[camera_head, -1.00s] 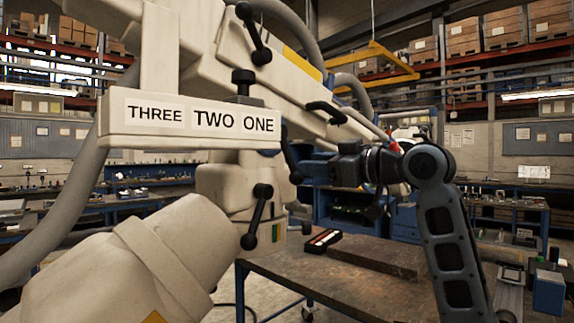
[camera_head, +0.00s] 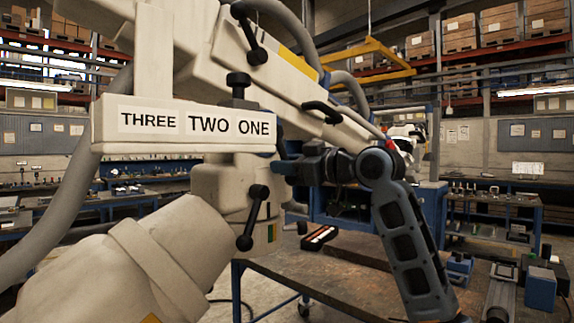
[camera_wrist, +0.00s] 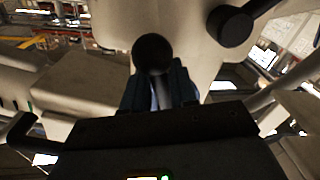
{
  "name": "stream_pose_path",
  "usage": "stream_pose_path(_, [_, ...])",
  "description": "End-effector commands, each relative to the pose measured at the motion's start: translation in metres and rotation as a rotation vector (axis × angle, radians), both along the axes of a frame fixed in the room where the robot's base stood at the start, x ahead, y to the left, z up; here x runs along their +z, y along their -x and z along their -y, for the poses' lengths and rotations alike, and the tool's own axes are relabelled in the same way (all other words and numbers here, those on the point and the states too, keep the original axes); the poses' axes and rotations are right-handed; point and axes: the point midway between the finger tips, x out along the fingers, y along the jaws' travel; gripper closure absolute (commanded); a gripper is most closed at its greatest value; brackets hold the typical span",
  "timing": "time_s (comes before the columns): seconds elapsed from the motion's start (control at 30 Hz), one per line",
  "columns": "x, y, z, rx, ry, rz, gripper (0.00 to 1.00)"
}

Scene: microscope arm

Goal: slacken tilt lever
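The cream microscope arm fills the left and middle of the head view. It carries several black ball-ended levers: an upper lever (camera_head: 250,38), a lower lever (camera_head: 254,217) on the joint block, and one partly hidden lever (camera_head: 282,145) right of the label. No marking shows which is the tilt lever. My gripper (camera_head: 283,168) points left at the joint, close to the partly hidden lever. In the wrist view, a black ball knob (camera_wrist: 153,53) sits at my gripper's dark blue fingertips (camera_wrist: 157,80).
A label bar (camera_head: 185,127) reading THREE TWO ONE projects just left of my gripper. A black knob (camera_head: 238,88) stands above it. A black handle (camera_head: 322,111) is on the boom above my gripper. A workbench (camera_head: 335,273) lies below, with a dark box on it.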

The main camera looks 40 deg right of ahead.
Motion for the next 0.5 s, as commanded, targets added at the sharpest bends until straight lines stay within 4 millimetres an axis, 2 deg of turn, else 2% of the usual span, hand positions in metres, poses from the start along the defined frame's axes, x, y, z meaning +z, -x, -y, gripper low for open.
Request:
stream_pose_path(0.03, [0.0000,0.0001,0.0000,0.000,0.000,0.000,0.78])
stream_pose_path(0.27, [-0.0001,0.0001,-0.0001,0.000,0.000,0.000,1.00])
stream_pose_path(0.5, [-0.0001,0.0002,0.0000,0.000,-0.001,0.000,1.00])
